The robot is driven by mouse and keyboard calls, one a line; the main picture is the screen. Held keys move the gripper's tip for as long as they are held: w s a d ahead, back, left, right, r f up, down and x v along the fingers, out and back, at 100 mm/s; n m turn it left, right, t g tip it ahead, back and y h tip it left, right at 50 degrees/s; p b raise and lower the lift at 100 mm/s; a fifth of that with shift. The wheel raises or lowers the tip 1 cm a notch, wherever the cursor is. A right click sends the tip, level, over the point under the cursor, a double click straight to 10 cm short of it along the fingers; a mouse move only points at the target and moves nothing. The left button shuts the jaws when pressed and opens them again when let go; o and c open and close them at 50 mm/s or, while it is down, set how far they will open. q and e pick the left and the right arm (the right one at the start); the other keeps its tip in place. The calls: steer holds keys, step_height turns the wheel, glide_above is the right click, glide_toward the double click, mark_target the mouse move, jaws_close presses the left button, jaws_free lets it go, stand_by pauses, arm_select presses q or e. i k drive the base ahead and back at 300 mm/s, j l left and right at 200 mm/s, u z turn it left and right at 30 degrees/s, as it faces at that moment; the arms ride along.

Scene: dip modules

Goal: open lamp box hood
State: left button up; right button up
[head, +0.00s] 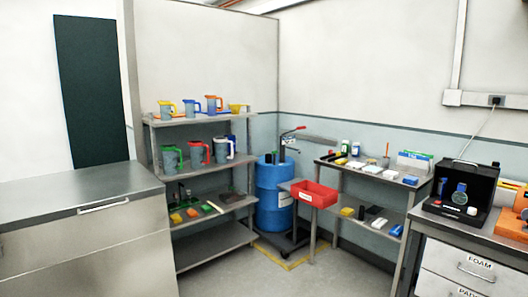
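A black box (481,182) with a thin carry handle on top stands on the metal bench (432,214) at the right; it looks like the lamp box. I cannot clearly tell a separate hood on the box or whether one is raised. Neither of my grippers is in view.
Orange items (512,226) crowd the box's right side. Drawers, one labelled FOAM (475,270), are below. A stainless cabinet (75,240) fills the left. Shelves of jugs (200,115), a blue drum (273,190) and a red bin (314,194) stand behind. Central floor is clear.

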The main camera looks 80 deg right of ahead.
mark_target(462, 166)
steer(key=z, duration=4)
steer(key=i+z, duration=0.1)
steer(key=i, duration=0.1)
